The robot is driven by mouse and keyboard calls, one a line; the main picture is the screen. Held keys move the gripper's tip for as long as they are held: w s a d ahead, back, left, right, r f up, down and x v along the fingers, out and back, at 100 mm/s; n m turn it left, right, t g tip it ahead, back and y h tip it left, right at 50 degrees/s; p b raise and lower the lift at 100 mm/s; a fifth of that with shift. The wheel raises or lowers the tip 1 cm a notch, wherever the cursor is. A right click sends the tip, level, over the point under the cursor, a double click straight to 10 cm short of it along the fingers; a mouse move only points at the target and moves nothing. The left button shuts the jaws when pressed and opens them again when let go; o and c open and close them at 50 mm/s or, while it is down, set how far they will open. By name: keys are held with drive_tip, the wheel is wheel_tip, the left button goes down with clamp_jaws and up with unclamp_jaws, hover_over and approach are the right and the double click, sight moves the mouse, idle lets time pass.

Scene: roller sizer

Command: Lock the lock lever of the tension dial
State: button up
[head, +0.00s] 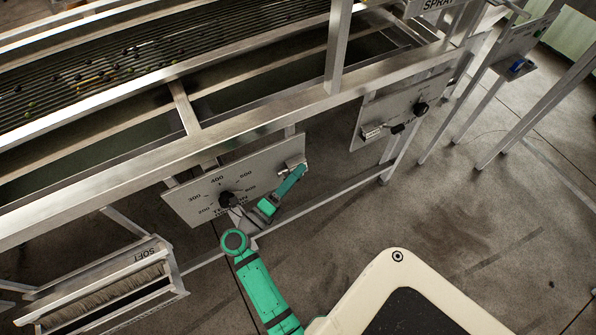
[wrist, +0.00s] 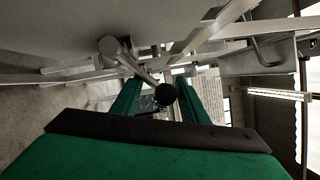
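The tension dial panel (head: 205,207) is a grey plate with printed numbers and a black dial knob (head: 228,199). The lock lever (head: 293,163) is at the panel's upper right, partly hidden by my gripper (head: 298,172). In the wrist view the lock lever (wrist: 138,67) is a metal rod running from a round hub (wrist: 109,46) on the plate to a black ball end (wrist: 165,95). The ball appears between the two green fingers of my gripper (wrist: 158,98), with gaps on both sides. I cannot tell how deep it sits between them.
A second panel (head: 375,110) with a black knob and its own lever hangs to the right. The sizer's metal frame rail (head: 265,115) runs above both panels. A brush unit marked SOFT (head: 110,285) stands lower left. The floor (head: 430,200) right of my arm is clear.

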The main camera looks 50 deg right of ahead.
drive_tip(key=a+f, duration=0.1)
drive_tip(key=a, duration=0.8)
drive_tip(key=shift+s, duration=0.2)
drive_tip(key=shift+s, duration=0.1)
